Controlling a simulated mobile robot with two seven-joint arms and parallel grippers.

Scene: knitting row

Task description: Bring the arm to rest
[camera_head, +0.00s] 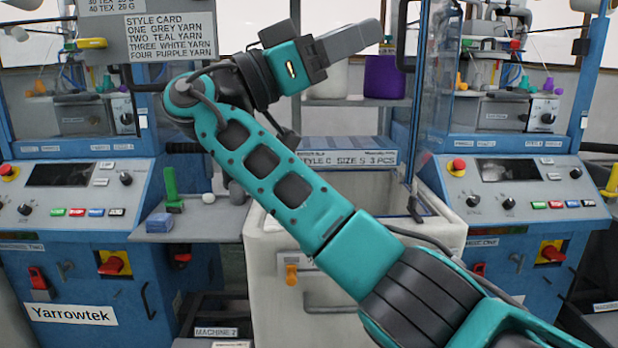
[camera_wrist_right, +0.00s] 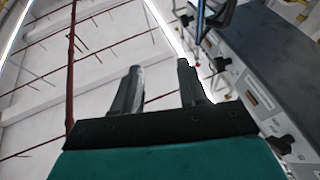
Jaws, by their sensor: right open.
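My teal right arm (camera_head: 270,165) reaches up from the lower right across the middle of the head view. Its wrist bends to the right at the top, and the right gripper (camera_head: 348,40) points right, raised in front of the shelf. The right wrist view shows its two grey fingers apart, with nothing between them (camera_wrist_right: 160,88). Behind them are the ceiling and part of a machine. My left gripper is in neither view.
Blue knitting machines with control panels stand at left (camera_head: 75,188) and right (camera_head: 515,188). A white bin (camera_head: 430,235) stands between them, partly behind my arm. A style card (camera_head: 170,35) hangs at upper left. A purple yarn cone (camera_head: 384,78) stands on the shelf behind the gripper.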

